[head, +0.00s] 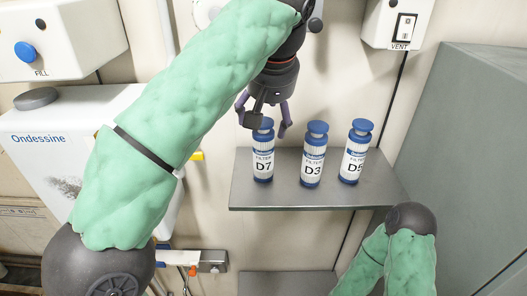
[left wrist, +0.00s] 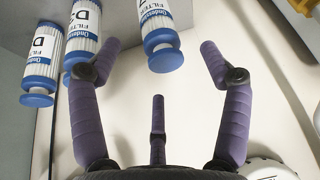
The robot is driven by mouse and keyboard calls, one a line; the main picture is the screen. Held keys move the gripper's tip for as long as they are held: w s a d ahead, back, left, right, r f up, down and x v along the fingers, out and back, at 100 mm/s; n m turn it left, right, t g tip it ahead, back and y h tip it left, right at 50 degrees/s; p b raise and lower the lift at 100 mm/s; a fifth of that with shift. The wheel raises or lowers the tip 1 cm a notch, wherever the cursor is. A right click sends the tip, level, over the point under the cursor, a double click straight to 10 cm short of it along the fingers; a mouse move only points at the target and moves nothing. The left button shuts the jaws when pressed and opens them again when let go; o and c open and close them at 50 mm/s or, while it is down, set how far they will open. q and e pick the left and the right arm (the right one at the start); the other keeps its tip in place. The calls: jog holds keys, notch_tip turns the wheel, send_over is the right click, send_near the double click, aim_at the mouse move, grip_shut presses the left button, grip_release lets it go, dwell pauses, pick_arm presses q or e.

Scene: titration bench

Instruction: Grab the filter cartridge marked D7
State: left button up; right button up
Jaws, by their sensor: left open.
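The filter cartridge marked D7 (head: 263,166) is a white cylinder with blue ends, standing upright at the left of a grey metal shelf (head: 290,197). In the left wrist view, the D7 cartridge (left wrist: 161,32) shows at the top, beyond the fingertips and between the outer fingers. My left gripper (head: 264,122) is open and empty, its purple fingers around the level of the D7 cap in the head view. Its spread fingers also show in the left wrist view (left wrist: 160,85). Whether any finger touches the cap I cannot tell. My right gripper is out of view.
Cartridges D3 (head: 313,160) and D5 (head: 354,155) stand to the right of D7 on the same shelf, D3 closest to it. A VENT switch box (head: 398,22) is on the wall above. A grey cabinet side (head: 455,150) bounds the right.

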aim_at(264, 125)
pick_arm(q)
jog(key=w+f, duration=0.3)
jog(key=shift+a+f, duration=0.1)
jog(key=shift+a, duration=0.05)
jog(key=shift+f, duration=0.35)
jog(key=x, duration=0.4)
jog(key=shift+w, duration=0.3)
jog(key=shift+s, duration=0.2)
jog(key=shift+c, duration=1.3)
grip_shut()
